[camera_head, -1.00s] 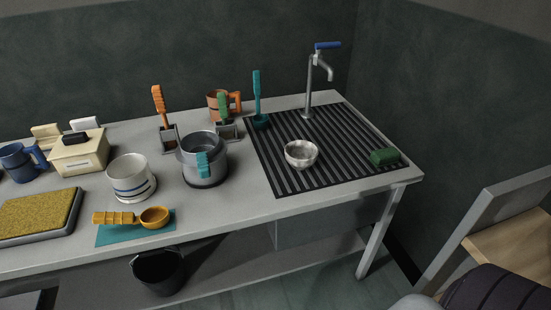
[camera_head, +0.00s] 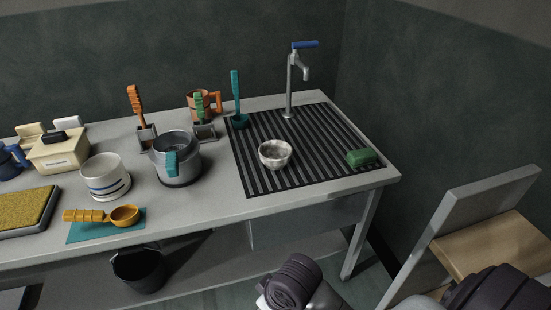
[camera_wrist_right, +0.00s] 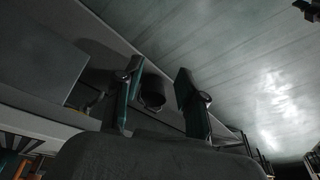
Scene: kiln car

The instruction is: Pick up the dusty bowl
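The dusty bowl (camera_head: 275,154), small and whitish grey with blotches, stands upright on the black ribbed drain mat (camera_head: 300,178) in the head view. My right arm shows at the bottom right of the head view, in front of the table and well apart from the bowl; its fingers are not visible there. In the right wrist view my right gripper (camera_wrist_right: 158,95) has its two fingers spread apart, with nothing held between them. The bowl is not seen in the wrist view. My left gripper is in neither view.
A tap (camera_head: 291,85) stands behind the mat, and a green sponge (camera_head: 361,157) lies at its right. A metal pot (camera_head: 177,160) and a teal brush (camera_head: 236,100) stand left of the bowl. A chair-like frame (camera_head: 470,225) is at the right. A black bucket (camera_head: 139,270) is below.

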